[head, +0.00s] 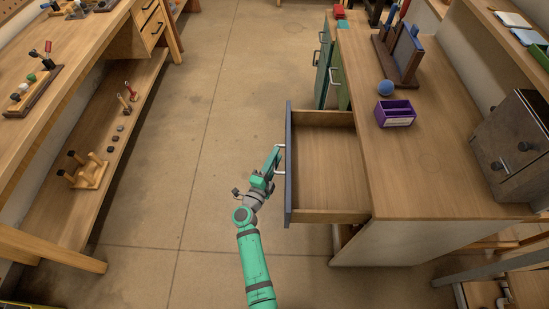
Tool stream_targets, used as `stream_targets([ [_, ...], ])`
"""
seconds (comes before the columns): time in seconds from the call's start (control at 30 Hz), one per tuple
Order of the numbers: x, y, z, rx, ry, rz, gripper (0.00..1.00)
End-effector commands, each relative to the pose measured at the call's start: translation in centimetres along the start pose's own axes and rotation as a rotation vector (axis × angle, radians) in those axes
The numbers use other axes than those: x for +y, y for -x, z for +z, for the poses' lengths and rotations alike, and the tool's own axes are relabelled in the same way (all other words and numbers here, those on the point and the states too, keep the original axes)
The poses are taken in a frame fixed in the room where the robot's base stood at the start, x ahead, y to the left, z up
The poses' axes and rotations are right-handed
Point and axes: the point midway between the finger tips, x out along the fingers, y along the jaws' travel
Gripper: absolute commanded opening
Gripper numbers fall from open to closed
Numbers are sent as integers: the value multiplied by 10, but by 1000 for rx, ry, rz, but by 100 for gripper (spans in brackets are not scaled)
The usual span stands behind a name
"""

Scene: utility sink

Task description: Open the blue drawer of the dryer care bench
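The blue drawer (288,190) of the wooden bench is pulled well out to the left. Its dark blue front faces left, and its wooden inside shows empty. A pale bar handle (281,173) is on its front. My gripper (276,160) is at this handle, close against the drawer front, with my green arm reaching up from the bottom of the picture. The fingers overlap the handle in this view, and they are too small to tell whether they are closed around it.
Green-fronted units (334,77) with handles stand beyond the drawer. On the bench top (425,165) are a purple box (395,113), a blue ball (385,87) and a wooden rack (398,58). A long workbench (75,50) runs along the left. The floor (185,130) between is clear.

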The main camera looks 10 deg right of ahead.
Motion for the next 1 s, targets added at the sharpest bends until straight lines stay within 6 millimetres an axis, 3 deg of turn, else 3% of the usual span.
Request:
stream_targets([
  [0.27, 1, 11, 1, -2, 1, 0, 29],
  [0.7, 1, 87, 0, -1, 1, 1, 29],
  [1.0, 0, 108, -1, 0, 1, 0, 29],
])
